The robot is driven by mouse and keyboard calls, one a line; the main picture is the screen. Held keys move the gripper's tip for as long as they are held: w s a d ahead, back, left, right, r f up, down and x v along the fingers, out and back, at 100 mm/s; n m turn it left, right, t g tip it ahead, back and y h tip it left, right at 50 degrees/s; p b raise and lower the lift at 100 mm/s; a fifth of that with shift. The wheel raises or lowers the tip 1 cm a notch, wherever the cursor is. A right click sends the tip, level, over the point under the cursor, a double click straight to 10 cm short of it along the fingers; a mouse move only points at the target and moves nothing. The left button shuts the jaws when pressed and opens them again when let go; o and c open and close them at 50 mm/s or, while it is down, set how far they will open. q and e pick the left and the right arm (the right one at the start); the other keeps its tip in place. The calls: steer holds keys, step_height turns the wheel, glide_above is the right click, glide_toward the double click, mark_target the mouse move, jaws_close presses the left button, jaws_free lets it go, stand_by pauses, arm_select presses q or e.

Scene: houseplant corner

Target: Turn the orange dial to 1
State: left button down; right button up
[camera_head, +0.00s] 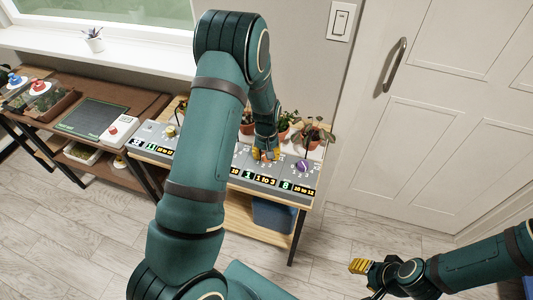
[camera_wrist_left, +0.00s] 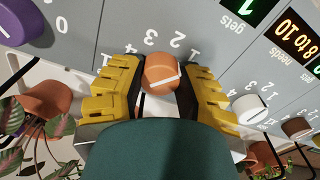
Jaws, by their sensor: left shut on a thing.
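The orange dial (camera_wrist_left: 160,74) is on the grey control panel (camera_wrist_left: 105,45), with a scale of white numbers beside it. My left gripper (camera_wrist_left: 158,90) is shut on the dial, with a yellow finger on each side. The dial's white mark slants toward the right finger, on the side of the 1; its exact reading is hard to tell. In the head view the left gripper (camera_head: 265,154) hides most of the dial. The green display (camera_head: 248,175) for this dial shows 1, beside a label reading 1 to 3. My right gripper (camera_head: 362,267) is away from the panel, its opening unclear.
A purple dial (camera_head: 303,165) and a white dial (camera_wrist_left: 249,108) flank the orange one. Potted plants (camera_head: 313,137) stand behind the panel. A blue bin (camera_head: 272,216) sits on the shelf below. A brown table (camera_head: 60,97) stands left; open floor lies right.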

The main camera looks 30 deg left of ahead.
arm_select(q)
steer(key=shift+s+f, duration=0.1)
stand_by(0.4)
steer(key=c, duration=0.5)
jaws_free()
step_height(320, 180, up, 12)
steer(key=shift+r, duration=0.1)
stand_by(0.4)
